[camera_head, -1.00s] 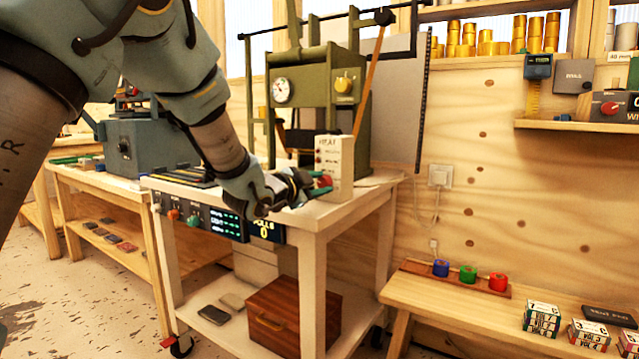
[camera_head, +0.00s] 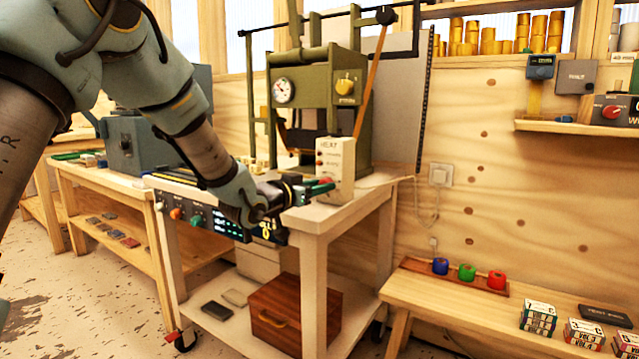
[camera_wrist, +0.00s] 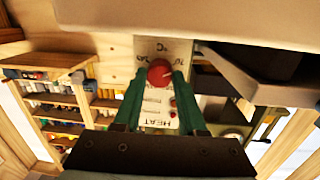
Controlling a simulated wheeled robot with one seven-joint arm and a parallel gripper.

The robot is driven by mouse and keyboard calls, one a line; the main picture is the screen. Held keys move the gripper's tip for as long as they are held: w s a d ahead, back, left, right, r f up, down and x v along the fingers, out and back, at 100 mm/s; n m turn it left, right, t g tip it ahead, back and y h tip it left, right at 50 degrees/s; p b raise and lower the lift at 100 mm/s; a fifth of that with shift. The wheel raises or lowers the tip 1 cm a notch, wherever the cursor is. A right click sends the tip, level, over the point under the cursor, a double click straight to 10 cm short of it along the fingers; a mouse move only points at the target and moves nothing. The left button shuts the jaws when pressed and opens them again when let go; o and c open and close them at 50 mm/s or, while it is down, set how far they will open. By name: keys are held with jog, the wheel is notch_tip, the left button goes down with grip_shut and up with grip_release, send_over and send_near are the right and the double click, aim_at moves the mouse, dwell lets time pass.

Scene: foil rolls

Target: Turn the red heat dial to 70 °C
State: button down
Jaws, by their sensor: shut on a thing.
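The red heat dial (camera_wrist: 160,73) is on the front of a cream box marked HEAT (camera_head: 336,170), which stands on the right end of the white bench. In the wrist view the box's panel (camera_wrist: 155,108) appears upside down, with its scale numbers partly hidden around the dial. My gripper (camera_wrist: 161,76) is shut on the dial, with one green finger on each side of it. In the head view my gripper (camera_head: 318,188) reaches the box from the left and hides most of the dial. The dial's exact setting cannot be read.
A green press (camera_head: 316,100) with a gauge stands behind the box. A control panel (camera_head: 205,215) runs along the bench front, under my arm. A wooden chest (camera_head: 281,312) sits on the lower shelf. A low bench at right holds red, green and blue rolls (camera_head: 467,272).

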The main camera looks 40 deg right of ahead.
jog(key=shift+n, duration=0.5)
jog(key=shift+c, duration=2.3)
grip_release()
jog(key=shift+a, duration=0.1)
jog(key=v, duration=1)
jog(key=shift+a, duration=0.3)
jog(key=shift+f, duration=0.15)
